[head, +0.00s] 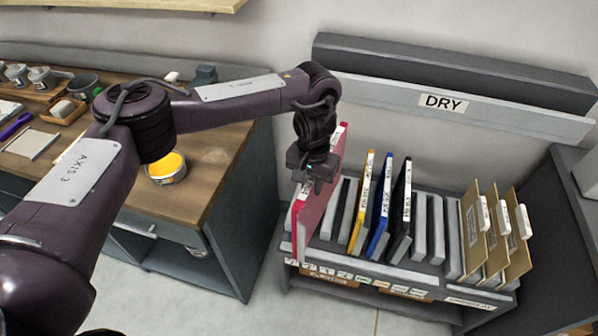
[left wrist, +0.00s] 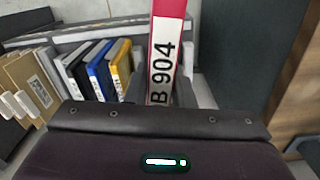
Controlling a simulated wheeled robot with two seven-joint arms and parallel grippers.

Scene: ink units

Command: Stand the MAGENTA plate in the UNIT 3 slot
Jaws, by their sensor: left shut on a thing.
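My left gripper (head: 314,176) is shut on the magenta plate (head: 314,214), gripping its upper part. The plate is upright, tilted in the head view, at the left end of the slotted rack (head: 428,279). In the left wrist view the magenta plate (left wrist: 153,40) shows its white edge label, "B 904". Whether its lower edge is inside a slot or just in front of the rack, I cannot tell. The slot labels on the rack's front are too small to read, so I cannot pick out UNIT 3. My right gripper is not in view.
Yellow (head: 362,203), blue (head: 381,210) and black (head: 401,210) plates stand in the rack, right of the magenta one. Tan folders (head: 474,232) stand at its right end. Empty grey slots lie between. A wooden bench (head: 200,190) with a yellow ink pot (head: 167,168) is left.

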